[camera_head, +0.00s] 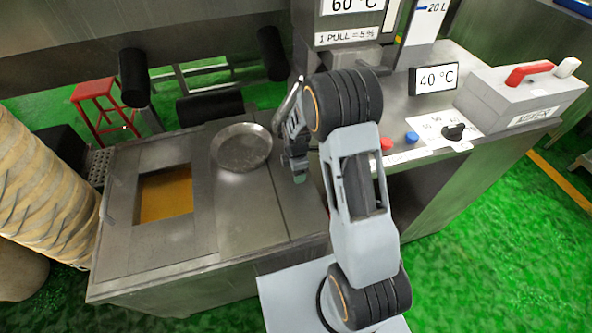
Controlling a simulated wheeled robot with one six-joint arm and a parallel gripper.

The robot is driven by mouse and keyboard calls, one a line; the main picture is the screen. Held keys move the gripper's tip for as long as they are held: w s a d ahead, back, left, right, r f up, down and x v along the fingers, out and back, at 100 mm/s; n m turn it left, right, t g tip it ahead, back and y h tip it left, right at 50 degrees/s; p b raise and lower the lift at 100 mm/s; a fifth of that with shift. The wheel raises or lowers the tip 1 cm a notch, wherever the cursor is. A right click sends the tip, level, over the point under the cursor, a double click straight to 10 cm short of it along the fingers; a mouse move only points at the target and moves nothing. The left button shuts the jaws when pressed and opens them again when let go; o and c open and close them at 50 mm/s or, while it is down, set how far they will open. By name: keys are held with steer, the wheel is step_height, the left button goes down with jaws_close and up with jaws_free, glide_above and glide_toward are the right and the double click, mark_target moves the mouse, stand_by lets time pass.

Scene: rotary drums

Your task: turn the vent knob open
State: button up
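A black knob (453,131) sits on a white marked plate (436,127) on the right-hand metal counter. It is the only knob I can make out, but the print on its plate is too small to read, so I cannot confirm it is the vent knob. My gripper (299,176) points down over the steel top beside the round pan, well to the left of the knob. It is seen from behind and above, and its finger gap is not clear. I see nothing held in it.
A red button (386,144) and a blue button (411,137) are left of the knob. A 40 °C display (434,79) stands behind it. A grey box (520,95) with a red handle (529,73) is to the right. A round pan (244,147) lies left of my gripper.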

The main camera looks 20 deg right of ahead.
stand_by(0.3)
steer(key=o, duration=0.9)
